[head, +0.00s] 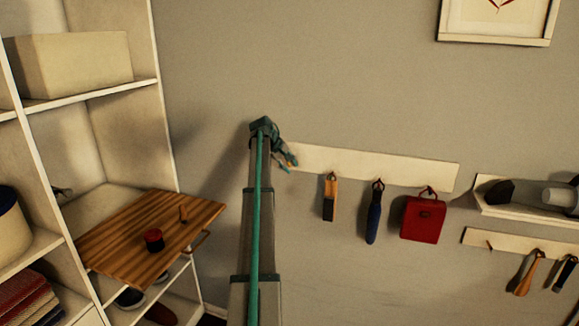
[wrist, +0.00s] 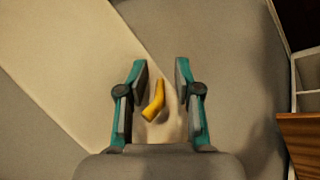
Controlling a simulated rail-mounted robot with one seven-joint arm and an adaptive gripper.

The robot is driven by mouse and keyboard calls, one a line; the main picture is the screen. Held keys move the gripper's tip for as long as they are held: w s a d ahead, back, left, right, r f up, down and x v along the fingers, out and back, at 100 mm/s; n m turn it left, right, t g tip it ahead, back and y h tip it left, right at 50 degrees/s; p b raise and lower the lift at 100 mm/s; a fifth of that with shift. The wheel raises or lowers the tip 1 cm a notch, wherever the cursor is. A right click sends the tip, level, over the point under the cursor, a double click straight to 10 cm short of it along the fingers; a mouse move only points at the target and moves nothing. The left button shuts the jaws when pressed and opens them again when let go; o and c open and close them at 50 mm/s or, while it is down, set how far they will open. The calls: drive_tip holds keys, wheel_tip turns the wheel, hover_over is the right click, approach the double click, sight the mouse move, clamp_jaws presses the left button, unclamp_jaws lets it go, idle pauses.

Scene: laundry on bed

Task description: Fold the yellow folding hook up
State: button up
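The yellow folding hook (wrist: 154,101) shows in the wrist view on the pale wall board (wrist: 70,80). It is a short bent piece that slants between my fingers. My gripper (wrist: 160,75) is open, with one finger on each side of the hook and visible gaps between. In the head view my gripper (head: 288,160) is at the left end of the board (head: 390,168). A small orange-yellow bit of the hook (head: 290,164) shows there beside my fingers; the rest is hidden by my gripper. Whether the hook touches anything but its board I cannot tell.
A brush (head: 330,198), a blue-handled tool (head: 374,215) and a red case (head: 423,218) hang from the board to the right. A wooden drop-leaf (head: 120,245) with a red-and-black item (head: 153,239) projects from the shelf unit at left. A wall shelf (head: 510,208) is at far right.

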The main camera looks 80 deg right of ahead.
drive_tip(key=shift+r, duration=0.1)
idle(0.3)
drive_tip(key=v, duration=0.7)
drive_tip(key=shift+r, duration=0.35)
drive_tip(key=shift+w+a, duration=0.1)
drive_tip(key=shift+a, duration=0.05)
